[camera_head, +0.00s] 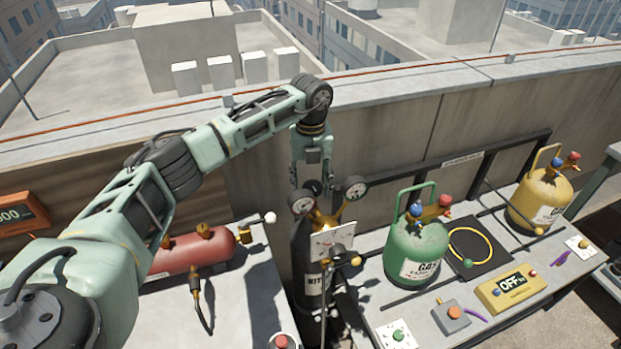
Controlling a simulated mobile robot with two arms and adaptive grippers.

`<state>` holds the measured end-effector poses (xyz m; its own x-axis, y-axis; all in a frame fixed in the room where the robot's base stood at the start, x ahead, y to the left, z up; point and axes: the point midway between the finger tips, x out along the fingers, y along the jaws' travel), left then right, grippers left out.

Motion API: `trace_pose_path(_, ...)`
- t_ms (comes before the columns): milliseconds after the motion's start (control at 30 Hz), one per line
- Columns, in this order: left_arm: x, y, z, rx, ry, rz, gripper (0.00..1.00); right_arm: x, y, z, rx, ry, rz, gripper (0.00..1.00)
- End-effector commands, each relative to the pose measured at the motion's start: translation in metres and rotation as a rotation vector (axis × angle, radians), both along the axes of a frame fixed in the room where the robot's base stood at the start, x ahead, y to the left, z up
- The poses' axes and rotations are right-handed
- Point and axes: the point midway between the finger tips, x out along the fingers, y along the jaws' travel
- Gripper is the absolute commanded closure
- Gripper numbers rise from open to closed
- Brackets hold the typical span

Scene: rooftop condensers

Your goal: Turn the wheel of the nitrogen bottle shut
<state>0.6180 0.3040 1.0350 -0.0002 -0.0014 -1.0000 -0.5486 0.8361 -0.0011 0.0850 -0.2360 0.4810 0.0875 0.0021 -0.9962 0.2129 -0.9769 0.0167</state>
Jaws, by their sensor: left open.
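The nitrogen bottle (302,250) is a dark upright cylinder with a partly hidden "NIT" label. It stands in the gap between two benches. Its wheel (314,187) looks like a small dark disc at the top, behind two round gauges (354,188). My left gripper (312,171) points down from above, open, with its fingertips at or just above the wheel. I cannot tell whether they touch it. A white plate (331,241) hides part of the bottle's upper body. My right gripper is not in view.
A red cylinder (192,252) lies on the left bench, below my left arm. A green gas bottle (413,255) and a yellow one (541,200) stand on the right bench, with a yellow "OFF" box (511,289). The parapet wall (400,130) runs close behind.

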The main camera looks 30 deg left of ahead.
Motion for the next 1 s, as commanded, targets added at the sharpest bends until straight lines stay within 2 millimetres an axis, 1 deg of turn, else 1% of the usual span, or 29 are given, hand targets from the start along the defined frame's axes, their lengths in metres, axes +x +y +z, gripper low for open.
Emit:
trace_pose_path(100, 0.0, 0.0, -0.0045, 0.0, 0.0, 0.0, 0.5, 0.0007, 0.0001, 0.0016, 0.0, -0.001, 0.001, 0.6)
trace_pose_path(300, 0.0, 0.0001, -0.0051, 0.001, -0.001, 0.0, 0.5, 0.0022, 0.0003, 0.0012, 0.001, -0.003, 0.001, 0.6)
trace_pose_path(367, 0.0, 0.0001, -0.005, 0.001, -0.001, 0.0, 0.55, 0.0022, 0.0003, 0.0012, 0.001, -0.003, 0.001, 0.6)
trace_pose_path(767, -0.0003, 0.0011, -0.005, 0.002, 0.0, 0.001, 0.9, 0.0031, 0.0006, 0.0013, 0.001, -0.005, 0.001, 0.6)
trace_pose_path(800, -0.0003, 0.0012, -0.0051, 0.002, 0.001, 0.002, 0.92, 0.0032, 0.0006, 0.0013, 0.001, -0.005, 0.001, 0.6)
trace_pose_path(1000, -0.0003, 0.0019, -0.0058, 0.003, 0.001, -0.013, 0.92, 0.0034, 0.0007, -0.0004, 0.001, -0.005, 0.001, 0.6)
